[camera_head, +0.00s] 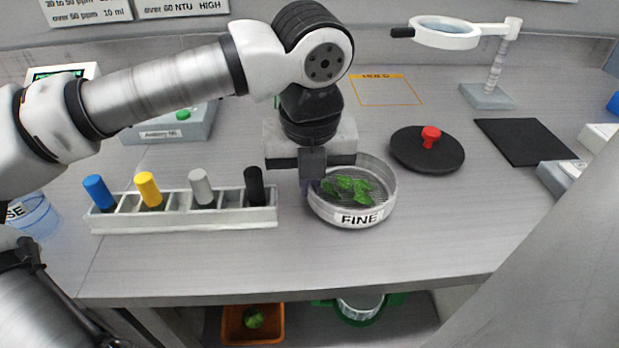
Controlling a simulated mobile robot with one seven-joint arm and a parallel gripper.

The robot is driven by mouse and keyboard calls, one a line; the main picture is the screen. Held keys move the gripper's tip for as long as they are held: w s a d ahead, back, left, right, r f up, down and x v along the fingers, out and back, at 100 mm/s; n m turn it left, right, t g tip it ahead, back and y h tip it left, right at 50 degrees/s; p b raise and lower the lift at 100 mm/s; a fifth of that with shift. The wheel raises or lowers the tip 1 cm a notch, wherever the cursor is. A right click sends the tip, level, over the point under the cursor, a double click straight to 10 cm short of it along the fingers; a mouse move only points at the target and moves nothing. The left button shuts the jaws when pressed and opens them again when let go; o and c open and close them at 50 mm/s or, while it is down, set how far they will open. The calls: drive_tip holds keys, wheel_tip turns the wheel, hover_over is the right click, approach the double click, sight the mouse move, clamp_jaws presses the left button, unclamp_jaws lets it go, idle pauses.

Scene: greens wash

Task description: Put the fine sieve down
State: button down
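The fine sieve (378,214) is a round, pale-walled sieve with a mesh floor and a white label reading FINE. It looks level, and green leaves (347,187) lie inside it. My gripper (311,180) points down at the sieve's left rim, with its dark finger over the wall there. It appears shut on that rim, though the far finger is mostly hidden. The sieve is at or just above the grey bench (430,225); I cannot tell whether its base touches.
A rack (185,222) with blue, yellow, grey and black capped items stands close left. A black disc with a red knob (428,157), a black mat (525,141), an orange-outlined HOLD area (387,92) and a magnifier stand (487,96) lie behind and right. Bench front right is clear.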

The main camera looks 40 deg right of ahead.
drive_tip(key=shift+f, duration=0.15)
drive_tip(key=c, duration=1.7)
unclamp_jaws()
drive_tip(key=shift+r, duration=0.35)
drive_tip(key=r, duration=0.4)
drive_tip(key=s+r, duration=0.1)
drive_tip(key=r, duration=0.2)
drive_tip(key=a+r, duration=0.1)
drive_tip(key=r, duration=0.3)
drive_tip(key=shift+s+r, duration=0.25)
drive_tip(key=shift+r, duration=0.05)
